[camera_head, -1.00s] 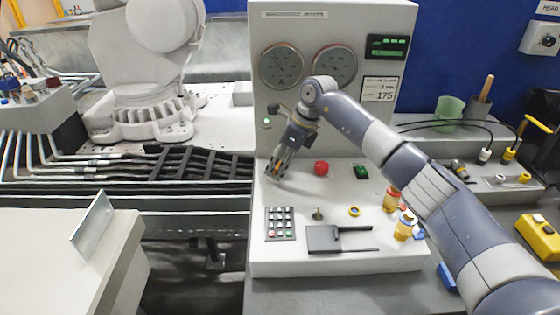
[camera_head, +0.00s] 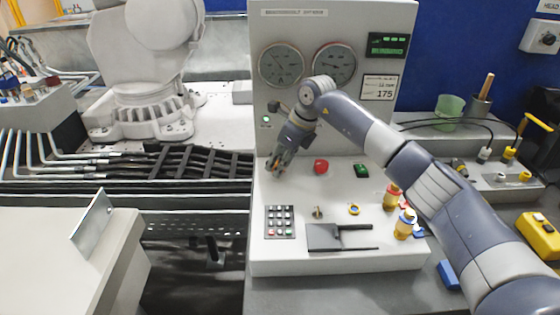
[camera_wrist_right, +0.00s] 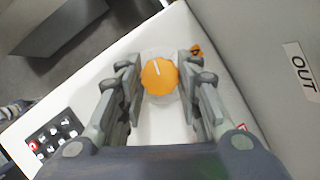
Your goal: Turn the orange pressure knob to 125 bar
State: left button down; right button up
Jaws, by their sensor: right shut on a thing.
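The orange pressure knob (camera_wrist_right: 160,77) sits between the fingers of my right gripper (camera_wrist_right: 160,80) in the right wrist view. Its pale pointer line runs toward the top of that picture, tilted slightly left. My right gripper is shut on the knob, one finger on each side. In the head view the right gripper (camera_head: 277,168) reaches down to the left part of the white console (camera_head: 335,260), and its fingers mostly hide the knob. Two round gauges (camera_head: 281,65) (camera_head: 333,65) and a green display (camera_head: 388,45) are on the upright panel; their readings are too small to read. My left gripper is not in view.
A red button (camera_head: 321,166), a green switch (camera_head: 361,171) and a keypad (camera_head: 279,222) are on the console near the gripper. A label (camera_head: 380,88) on the panel shows 175. Yellow-topped fittings (camera_head: 391,197) stand at the console's right, beside my right arm.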

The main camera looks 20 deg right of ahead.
jog(key=m+t+h+b, duration=0.1)
jog(key=m, duration=0.3)
jog(key=shift+a, duration=0.1)
jog(key=m+h+b, duration=0.2)
jog(key=m, duration=0.3)
jog(key=shift+a+m, duration=0.15)
jog(key=shift+m, duration=0.25)
jog(key=shift+h, duration=0.3)
jog(key=shift+r, duration=0.1)
jog(key=o, duration=1)
jog(key=shift+o, duration=0.2)
jog(key=v, duration=1.2)
jog(key=shift+s, duration=0.15)
